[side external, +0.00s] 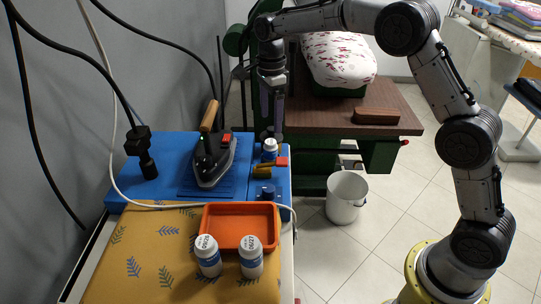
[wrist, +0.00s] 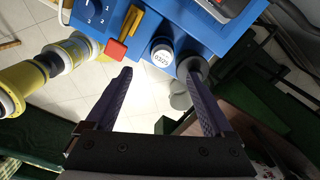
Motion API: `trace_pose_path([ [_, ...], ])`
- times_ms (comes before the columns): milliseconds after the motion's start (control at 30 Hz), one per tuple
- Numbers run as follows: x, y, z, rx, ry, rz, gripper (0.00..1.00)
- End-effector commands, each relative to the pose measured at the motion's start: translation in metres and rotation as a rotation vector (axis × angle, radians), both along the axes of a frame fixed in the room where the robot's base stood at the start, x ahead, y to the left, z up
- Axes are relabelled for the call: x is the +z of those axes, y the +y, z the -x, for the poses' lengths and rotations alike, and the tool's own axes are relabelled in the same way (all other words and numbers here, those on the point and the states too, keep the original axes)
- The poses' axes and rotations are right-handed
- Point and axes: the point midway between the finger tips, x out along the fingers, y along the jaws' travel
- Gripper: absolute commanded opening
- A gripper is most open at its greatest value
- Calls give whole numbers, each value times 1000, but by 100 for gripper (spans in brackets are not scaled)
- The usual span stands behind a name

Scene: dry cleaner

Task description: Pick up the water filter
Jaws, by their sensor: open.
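One bottle (side external: 269,150) stands upright on the right part of the blue ironing surface (side external: 165,178). Two more (side external: 208,256) (side external: 251,257) stand in front of the orange tray (side external: 240,222). My gripper (side external: 272,130) points down, open and empty, just behind the bottle on the blue surface. In the wrist view a bottle's labelled top (wrist: 161,53) lies just beyond the fingertips, roughly centred between the fingers (wrist: 158,76).
An iron (side external: 213,158) stands left of the bottle. Red (wrist: 116,50) and yellow pieces sit close beside it. A dark grey round object (wrist: 192,68) is on its other side in the wrist view. A brown table (side external: 330,112) stands behind; a white bucket (side external: 346,197) stands on the floor.

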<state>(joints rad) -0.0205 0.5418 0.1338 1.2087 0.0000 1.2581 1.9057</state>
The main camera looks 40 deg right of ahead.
Motion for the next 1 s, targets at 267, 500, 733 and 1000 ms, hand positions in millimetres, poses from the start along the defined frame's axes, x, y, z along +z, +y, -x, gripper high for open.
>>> trace_pose_path([
  [267,-49,0,1,1,3,0,87],
  [500,-65,0,0,1,1,0,87],
  [733,-97,-2,-3,0,3,0,87],
  [1000,-112,-2,-4,1,-1,-1,87],
])
